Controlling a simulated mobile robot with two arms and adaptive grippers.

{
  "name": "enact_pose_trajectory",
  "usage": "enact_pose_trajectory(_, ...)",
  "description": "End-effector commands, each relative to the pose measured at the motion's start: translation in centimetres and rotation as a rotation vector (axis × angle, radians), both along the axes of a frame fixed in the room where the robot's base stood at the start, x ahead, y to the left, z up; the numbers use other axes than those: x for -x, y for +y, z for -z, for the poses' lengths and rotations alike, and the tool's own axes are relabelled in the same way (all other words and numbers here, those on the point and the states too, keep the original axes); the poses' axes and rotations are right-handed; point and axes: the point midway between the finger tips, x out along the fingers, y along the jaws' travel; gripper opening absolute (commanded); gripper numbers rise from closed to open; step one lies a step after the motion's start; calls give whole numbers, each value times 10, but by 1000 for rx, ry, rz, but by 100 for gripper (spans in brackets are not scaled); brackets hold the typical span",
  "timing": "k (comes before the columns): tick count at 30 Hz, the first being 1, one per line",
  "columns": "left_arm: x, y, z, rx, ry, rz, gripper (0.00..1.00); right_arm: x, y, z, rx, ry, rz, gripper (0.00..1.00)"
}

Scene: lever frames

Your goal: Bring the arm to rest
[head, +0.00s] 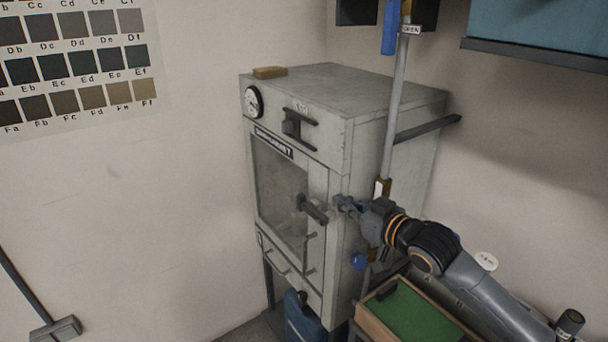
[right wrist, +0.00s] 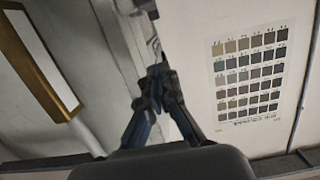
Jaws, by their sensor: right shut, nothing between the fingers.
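My right arm comes in from the lower right in the head view. My right gripper (head: 343,204) is shut with nothing between its fingers, beside the front right edge of a grey metal cabinet (head: 345,90). It looks close to the dark door handle (head: 313,208); I cannot tell whether they touch. In the right wrist view the fingertips (right wrist: 158,73) are together and empty. A dark latch (head: 298,125) sits on the cabinet's upper front. My left gripper is not in view.
A grey pole (head: 399,100) with an "OPEN" label rises behind my gripper. A wooden tray with a green inside (head: 405,308) lies below my arm. A dark bar (head: 428,128) juts from the cabinet's side. A blue box (head: 540,25) hangs upper right.

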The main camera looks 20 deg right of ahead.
Motion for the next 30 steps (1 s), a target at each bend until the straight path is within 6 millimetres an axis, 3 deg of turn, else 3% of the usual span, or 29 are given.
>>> enact_pose_trajectory(2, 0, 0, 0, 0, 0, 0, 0, 1, 1, 2, 1, 5, 0, 0)
enact_pose_trajectory(5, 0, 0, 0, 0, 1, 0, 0, 10, 8, 22, 13, 45, 1, 0)
enact_pose_trajectory(8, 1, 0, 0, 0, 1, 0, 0, 33, 23, 66, 46, 142, 5, 0)
enact_pose_trajectory(13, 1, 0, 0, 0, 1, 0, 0, 111, 47, 161, 137, 399, 40, 0)
enact_pose_trajectory(15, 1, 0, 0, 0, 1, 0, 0, 148, 52, 190, 172, 504, 60, 0)
enact_pose_trajectory(18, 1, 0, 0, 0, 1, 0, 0, 192, 52, 219, 213, 632, 88, 0)
enact_pose_trajectory(24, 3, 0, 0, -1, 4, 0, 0, 265, 49, 251, 262, 836, 131, 0)
enact_pose_trajectory(30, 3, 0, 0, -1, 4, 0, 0, 327, 45, 265, 292, 1008, 170, 0)
